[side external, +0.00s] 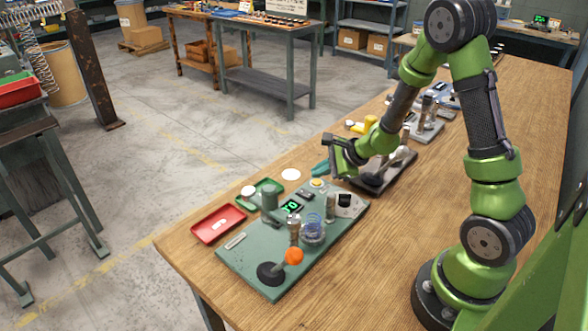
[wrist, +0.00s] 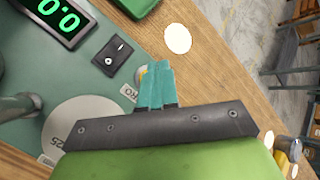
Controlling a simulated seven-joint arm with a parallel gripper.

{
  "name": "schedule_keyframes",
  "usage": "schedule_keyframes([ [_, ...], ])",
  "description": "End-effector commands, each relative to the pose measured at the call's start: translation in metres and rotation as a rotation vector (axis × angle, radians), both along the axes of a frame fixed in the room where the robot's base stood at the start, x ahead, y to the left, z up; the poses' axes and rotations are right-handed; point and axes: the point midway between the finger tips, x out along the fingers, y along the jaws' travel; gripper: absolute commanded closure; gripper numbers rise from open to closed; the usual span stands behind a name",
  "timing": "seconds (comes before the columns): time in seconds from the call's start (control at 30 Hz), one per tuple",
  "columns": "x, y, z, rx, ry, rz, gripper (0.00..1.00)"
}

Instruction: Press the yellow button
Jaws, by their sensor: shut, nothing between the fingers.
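The yellow button (side external: 317,183) is a small round piece at the back edge of the green machine plate (side external: 253,262) in the side view. In the wrist view only a yellowish sliver of it (wrist: 141,73) shows at the left of my fingertips; they hide the rest. My gripper (side external: 321,168) has teal fingers, shut with nothing between them, close above and behind the button. The fingers also show in the wrist view (wrist: 155,70). I cannot tell whether they touch the button.
A digital display (side external: 291,206) with green digits and a black switch (wrist: 117,52) sit near the button. A blue coil (side external: 312,232) and an orange-knobbed lever (side external: 293,256) stand forward on the plate. A red tray (side external: 218,224) lies left; a white disc (side external: 290,174) lies behind.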

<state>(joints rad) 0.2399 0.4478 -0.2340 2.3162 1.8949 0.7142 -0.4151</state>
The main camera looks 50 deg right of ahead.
Motion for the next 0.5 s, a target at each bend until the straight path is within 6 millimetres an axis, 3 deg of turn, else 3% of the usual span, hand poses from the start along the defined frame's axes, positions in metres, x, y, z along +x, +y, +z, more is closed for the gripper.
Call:
schedule_keyframes([
  [0.37, 0.0, 0.0, 0.004, 0.001, -0.001, 0.001, 1.0],
  [0.5, 0.001, 0.0, 0.015, 0.0, -0.004, 0.002, 1.0],
])
